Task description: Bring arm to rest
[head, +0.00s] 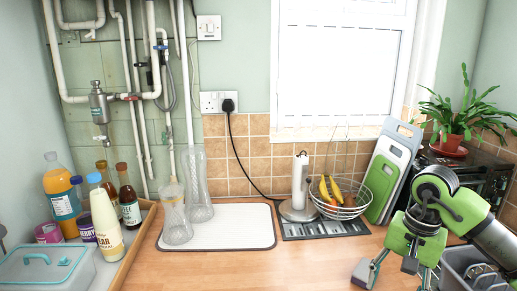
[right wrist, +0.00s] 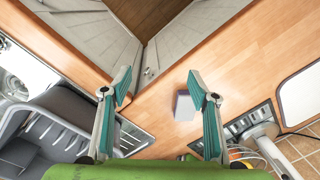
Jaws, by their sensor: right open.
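My right arm, green and black, comes in from the right in the head view, over the right part of the worktop. Its right gripper (head: 398,277) points down in front of the fruit basket. In the right wrist view the two teal-lined fingers of the right gripper (right wrist: 159,88) stand wide apart with nothing held between them. A small pale grey block (right wrist: 184,106) shows on the worktop beyond the fingers, nearer the right one; I cannot tell the gap. My left gripper is not in view.
The wooden worktop (head: 318,262) is clear in front of the white mat (head: 230,232). Bottles fill a left tray.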

